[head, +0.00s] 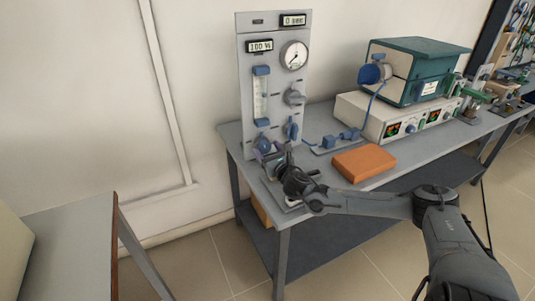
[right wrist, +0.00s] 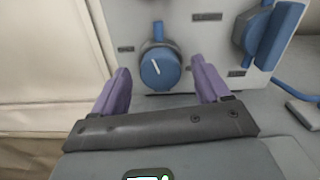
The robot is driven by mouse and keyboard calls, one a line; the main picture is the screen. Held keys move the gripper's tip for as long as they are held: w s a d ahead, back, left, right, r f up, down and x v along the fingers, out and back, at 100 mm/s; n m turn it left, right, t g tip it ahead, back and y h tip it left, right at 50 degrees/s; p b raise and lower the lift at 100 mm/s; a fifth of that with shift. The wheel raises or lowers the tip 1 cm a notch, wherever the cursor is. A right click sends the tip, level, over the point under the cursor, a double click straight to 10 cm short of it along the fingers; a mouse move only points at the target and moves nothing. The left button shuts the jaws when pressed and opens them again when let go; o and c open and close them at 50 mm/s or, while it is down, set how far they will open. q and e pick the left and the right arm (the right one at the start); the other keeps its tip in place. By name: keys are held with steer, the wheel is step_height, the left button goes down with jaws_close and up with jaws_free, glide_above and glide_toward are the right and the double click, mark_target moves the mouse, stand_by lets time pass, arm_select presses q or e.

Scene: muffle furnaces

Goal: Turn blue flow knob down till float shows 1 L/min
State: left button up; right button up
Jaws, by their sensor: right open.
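The blue flow knob (right wrist: 160,68) is round with a white pointer line, low on the grey panel. In the head view the knob (head: 263,144) sits under the flow tube (head: 261,97), partly near my gripper. The white pointer line tilts toward the upper left in the right wrist view. My right gripper (right wrist: 162,85) is open, with its two purple fingers on either side of the knob in the picture; I cannot tell whether they touch it. It also shows in the head view (head: 264,156). The float's reading is too small to read. My left gripper is not in view.
A blue lever handle (right wrist: 284,35) is right of the knob. The panel (head: 275,60) carries a round gauge (head: 294,55) and displays. A green-topped furnace (head: 418,70) stands farther right.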

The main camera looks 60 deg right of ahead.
steer(key=shift+w+d, duration=0.1)
steer(key=shift+w, duration=0.15)
steer(key=c, duration=1)
steer(key=shift+r+m+p, duration=0.15)
steer(key=shift+m+p, duration=0.45)
steer(key=shift+p, duration=0.25)
steer(key=shift+c, duration=0.2)
steer(key=m+p, duration=0.7)
steer(key=p, duration=0.2)
steer(key=shift+s+d, duration=0.1)
steer(key=shift+d, duration=0.05)
steer(key=m+p, duration=0.2)
steer(key=shift+m, duration=0.4)
steer(key=shift+f+m+p, duration=0.2)
steer(key=shift+m+p, duration=0.2)
